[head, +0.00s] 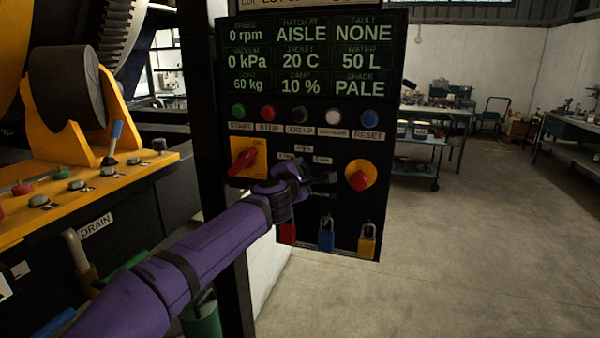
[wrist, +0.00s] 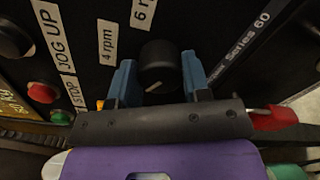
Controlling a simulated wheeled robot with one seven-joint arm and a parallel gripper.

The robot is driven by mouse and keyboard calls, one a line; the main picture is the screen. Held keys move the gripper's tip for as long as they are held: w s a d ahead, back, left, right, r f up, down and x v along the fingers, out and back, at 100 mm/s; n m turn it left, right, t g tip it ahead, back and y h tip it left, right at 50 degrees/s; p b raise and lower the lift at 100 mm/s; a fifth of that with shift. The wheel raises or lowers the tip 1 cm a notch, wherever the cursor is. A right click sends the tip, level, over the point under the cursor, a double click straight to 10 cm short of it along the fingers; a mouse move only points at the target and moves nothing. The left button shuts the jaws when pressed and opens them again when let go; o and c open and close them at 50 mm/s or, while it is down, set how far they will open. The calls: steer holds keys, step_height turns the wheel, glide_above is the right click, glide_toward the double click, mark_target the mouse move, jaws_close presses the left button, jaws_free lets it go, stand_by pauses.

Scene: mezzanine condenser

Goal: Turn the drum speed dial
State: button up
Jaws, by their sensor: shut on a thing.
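The drum speed dial (wrist: 158,62) is a round black knob with a white pointer line, seen in the wrist view. The pointer slants toward the lower left of that view. The blue fingers of my gripper (wrist: 159,76) stand on either side of the knob, shut on it. Labels for 4 rpm (wrist: 107,43) and 6 rpm (wrist: 142,14) lie beside the dial. In the head view my gripper (head: 308,177) is at the black control panel (head: 211,130), between two red switches, and hides most of the dial. The display (head: 246,34) reads 0 rpm.
A red switch on a yellow plate (head: 237,141) is left of my gripper, and a red knob on a yellow disc (head: 371,173) is right. Several coloured buttons (head: 303,115) sit above. Red, blue (head: 326,239) and yellow padlocks hang below. Open floor (head: 470,270) lies to the right.

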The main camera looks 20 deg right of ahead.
steer(key=o, duration=0.9)
steer(key=shift+s+a, duration=0.1)
steer(key=v, duration=1)
steer(key=shift+s+a, duration=0.1)
steer(key=shift+s, duration=0.15)
